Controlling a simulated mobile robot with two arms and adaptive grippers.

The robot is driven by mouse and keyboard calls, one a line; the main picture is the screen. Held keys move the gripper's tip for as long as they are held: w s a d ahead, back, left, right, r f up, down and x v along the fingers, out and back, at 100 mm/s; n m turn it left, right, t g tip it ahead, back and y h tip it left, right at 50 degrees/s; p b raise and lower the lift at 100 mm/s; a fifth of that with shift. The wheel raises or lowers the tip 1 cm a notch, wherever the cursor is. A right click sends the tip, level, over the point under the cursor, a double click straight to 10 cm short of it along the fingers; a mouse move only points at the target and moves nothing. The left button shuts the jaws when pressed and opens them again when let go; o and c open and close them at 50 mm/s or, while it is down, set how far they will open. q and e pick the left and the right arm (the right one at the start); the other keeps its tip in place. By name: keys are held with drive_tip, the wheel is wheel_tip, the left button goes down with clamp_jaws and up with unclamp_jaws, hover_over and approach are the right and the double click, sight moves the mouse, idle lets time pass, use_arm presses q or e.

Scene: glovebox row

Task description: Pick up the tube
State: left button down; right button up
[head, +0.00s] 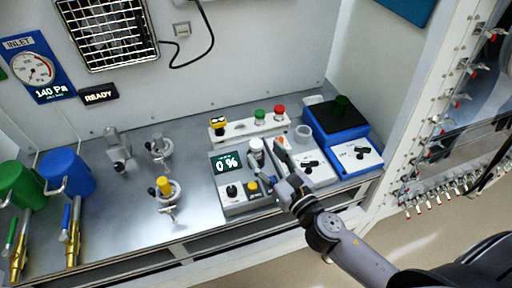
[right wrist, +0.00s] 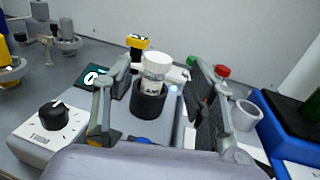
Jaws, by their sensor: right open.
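A white-capped tube (right wrist: 155,72) with a label stands upright in a black round holder (right wrist: 149,100) in the right wrist view. In the head view the white tube (head: 256,146) stands beside the display reading 0 %. My right gripper (right wrist: 158,66) is open, with one finger on each side of the tube in the wrist view. No contact with the tube shows. In the head view my right gripper (head: 272,168) is just to the front and right of the tube. My left gripper is not in view.
A white cup (head: 303,132) and a blue device (head: 336,122) are to the right. A black knob (right wrist: 53,115) is at left. Fittings and blue and green mugs stand further left.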

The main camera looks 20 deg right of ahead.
sight(259, 149)
drive_tip(key=p+x, duration=0.1)
drive_tip(key=x, duration=0.3)
drive_tip(key=shift+w+a+r+p, duration=0.1)
drive_tip(key=shift+w+a+p, duration=0.15)
drive_tip(key=shift+p, duration=0.1)
drive_tip(key=shift+w, duration=0.25)
drive_tip(key=shift+s, duration=0.1)
drive_tip(key=shift+c, duration=0.2)
drive_tip(key=shift+c, duration=0.7)
drive_tip(key=c, duration=0.9)
